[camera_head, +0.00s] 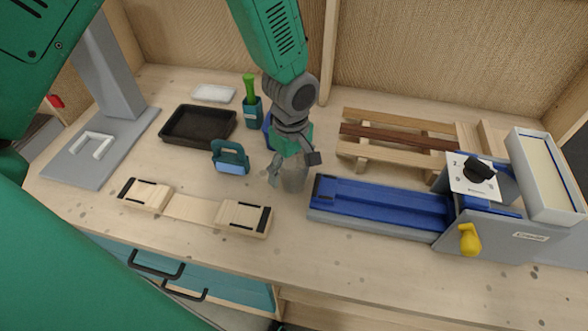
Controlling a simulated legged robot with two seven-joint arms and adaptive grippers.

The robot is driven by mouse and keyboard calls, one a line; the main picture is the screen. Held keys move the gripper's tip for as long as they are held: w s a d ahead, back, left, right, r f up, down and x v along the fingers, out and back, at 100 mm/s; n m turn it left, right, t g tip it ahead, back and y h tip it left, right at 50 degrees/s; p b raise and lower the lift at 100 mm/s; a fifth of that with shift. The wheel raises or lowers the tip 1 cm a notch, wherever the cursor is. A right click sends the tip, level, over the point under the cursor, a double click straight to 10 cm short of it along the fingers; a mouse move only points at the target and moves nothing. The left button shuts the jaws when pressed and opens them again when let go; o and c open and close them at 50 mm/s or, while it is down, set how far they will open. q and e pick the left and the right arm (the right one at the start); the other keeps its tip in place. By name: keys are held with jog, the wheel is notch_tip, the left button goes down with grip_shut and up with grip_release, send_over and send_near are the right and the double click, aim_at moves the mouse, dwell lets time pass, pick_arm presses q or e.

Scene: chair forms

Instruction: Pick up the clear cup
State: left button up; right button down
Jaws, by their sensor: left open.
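The clear cup (294,178) stands on the wooden workbench, near the middle of the view. It is see-through and its outline is faint. My left gripper (292,168) comes down from above with its fingers apart, one on each side of the cup's upper part. The fingers partly cover the cup, and I cannot tell whether they touch it. My right gripper is not in view.
A blue-and-grey machine (385,204) with a yellow handle stands right of the cup. A wooden rack (400,135) lies behind it. A teal-handled block (231,160), black tray (198,125) and wooden piece (195,208) are to the left. Bare bench lies in front of the cup.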

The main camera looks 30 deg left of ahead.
pick_arm(q)
jog(key=shift+a, duration=0.1)
jog(key=shift+s, duration=0.1)
jog(key=shift+c, duration=1.1)
jog(key=shift+r, duration=0.1)
jog(key=c, duration=0.6)
jog(key=shift+d+r, duration=0.1)
jog(key=shift+d, duration=0.75)
jog(key=shift+c, duration=0.3)
jog(key=shift+a+r, duration=0.25)
jog(key=shift+r, duration=0.1)
notch_tip(320, 180, up, 9)
jog(key=shift+d, duration=0.2)
